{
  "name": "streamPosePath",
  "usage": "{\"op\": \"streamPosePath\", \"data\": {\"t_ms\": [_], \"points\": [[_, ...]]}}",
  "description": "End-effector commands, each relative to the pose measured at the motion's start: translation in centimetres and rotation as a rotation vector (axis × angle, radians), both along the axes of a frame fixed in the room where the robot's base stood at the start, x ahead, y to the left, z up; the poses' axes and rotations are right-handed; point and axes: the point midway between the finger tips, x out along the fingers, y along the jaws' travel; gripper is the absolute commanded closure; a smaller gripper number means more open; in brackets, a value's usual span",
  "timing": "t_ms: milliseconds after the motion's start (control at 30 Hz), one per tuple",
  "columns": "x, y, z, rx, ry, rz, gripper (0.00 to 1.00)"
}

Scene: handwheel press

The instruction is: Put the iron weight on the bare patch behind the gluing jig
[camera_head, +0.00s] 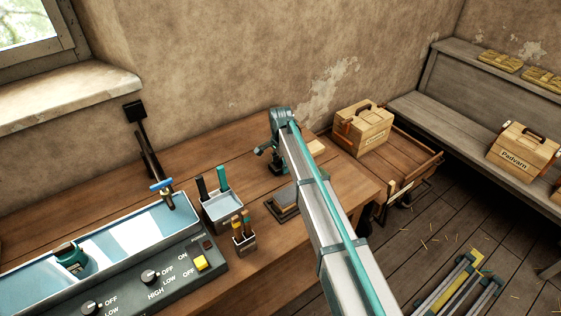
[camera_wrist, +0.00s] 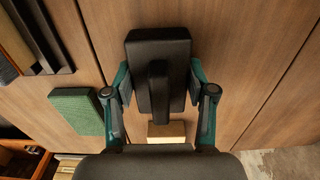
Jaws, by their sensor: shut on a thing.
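My gripper (camera_wrist: 160,88) is shut on the iron weight (camera_wrist: 174,44), a black block with a raised bar handle, with one finger on each side. I cannot tell whether the weight touches the bench. In the head view, my gripper (camera_head: 267,158) is over the back of the bench, and the weight is hidden. What looks like the gluing jig (camera_head: 284,205), a dark frame with boards, lies nearer the front. Its dark bars (camera_wrist: 47,42) show at the upper left of the wrist view, apart from the weight. Bare planks (camera_wrist: 100,30) surround the weight on the wall side.
A pale wooden block (camera_wrist: 166,132) lies close to the weight; it also shows in the head view (camera_head: 316,147). A green pad (camera_wrist: 76,111) lies left of my gripper. Tool holders (camera_head: 222,207) and a blue-lined trough (camera_head: 120,245) stand farther left. A wooden box (camera_head: 363,130) stands at right.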

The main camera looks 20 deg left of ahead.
Motion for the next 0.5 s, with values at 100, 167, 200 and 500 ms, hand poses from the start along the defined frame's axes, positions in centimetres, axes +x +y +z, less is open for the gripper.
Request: {"op": "streamPosePath", "data": {"t_ms": [100,167,200,500], "points": [[0.01,0.01,-0.17,0.001,-0.001,0.000,1.00],[0.01,0.01,-0.17,0.001,-0.001,0.000,1.00],[0.01,0.01,-0.17,0.001,-0.001,0.000,1.00],[0.00,0.00,-0.49,0.000,0.000,0.000,0.29]]}}
